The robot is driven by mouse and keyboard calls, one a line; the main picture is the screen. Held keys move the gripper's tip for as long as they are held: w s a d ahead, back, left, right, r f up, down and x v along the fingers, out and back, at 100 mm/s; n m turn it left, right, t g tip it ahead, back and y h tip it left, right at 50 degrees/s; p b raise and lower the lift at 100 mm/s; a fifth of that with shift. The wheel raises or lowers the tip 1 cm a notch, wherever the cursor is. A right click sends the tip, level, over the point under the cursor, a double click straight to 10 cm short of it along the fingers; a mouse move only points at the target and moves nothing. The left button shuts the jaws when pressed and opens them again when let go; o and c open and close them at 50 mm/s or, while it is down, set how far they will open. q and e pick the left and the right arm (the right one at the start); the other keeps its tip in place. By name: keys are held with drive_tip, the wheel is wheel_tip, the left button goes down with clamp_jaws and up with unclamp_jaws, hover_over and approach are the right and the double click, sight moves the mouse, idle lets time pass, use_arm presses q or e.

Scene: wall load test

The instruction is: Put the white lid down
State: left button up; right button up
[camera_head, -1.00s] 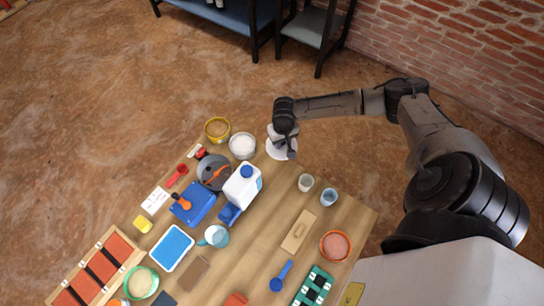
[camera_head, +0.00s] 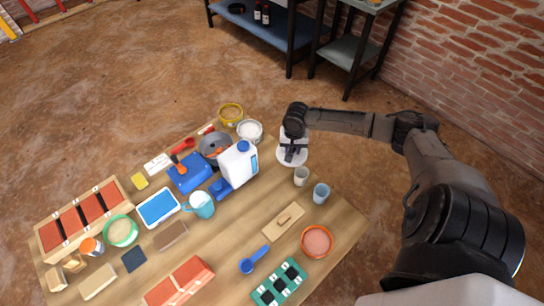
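The white lid (camera_head: 284,161) is a round pale disc at the far right corner of the wooden table, just right of the white bucket (camera_head: 250,137). My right gripper (camera_head: 291,153) is over the middle of the lid and appears shut on it; the fingertips are small and partly hidden by the wrist. I cannot tell whether the lid touches the table or hangs just above it. My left gripper is not in view.
A yellow bucket (camera_head: 231,114) and a white jug with a blue cap (camera_head: 239,165) stand left of the lid. Two cups, one beige (camera_head: 301,176) and one blue (camera_head: 321,193), stand in front of it. Bare wood (camera_head: 262,190) lies between jug and cups.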

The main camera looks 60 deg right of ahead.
drive_tip(key=b, duration=0.4)
hover_over(272, 156)
drive_tip(key=f, duration=0.5)
drive_tip(key=shift+s+d+f, duration=0.1)
drive_tip(key=shift+s+f, duration=0.05)
drive_tip(key=shift+s, duration=0.25)
drive_tip(key=shift+w+f, duration=0.1)
drive_tip(key=shift+w, duration=0.25)
drive_tip(key=shift+f+b, duration=1.45)
drive_tip(key=shift+f, duration=0.6)
drive_tip(key=o, duration=0.9)
drive_tip(key=shift+f, duration=0.1)
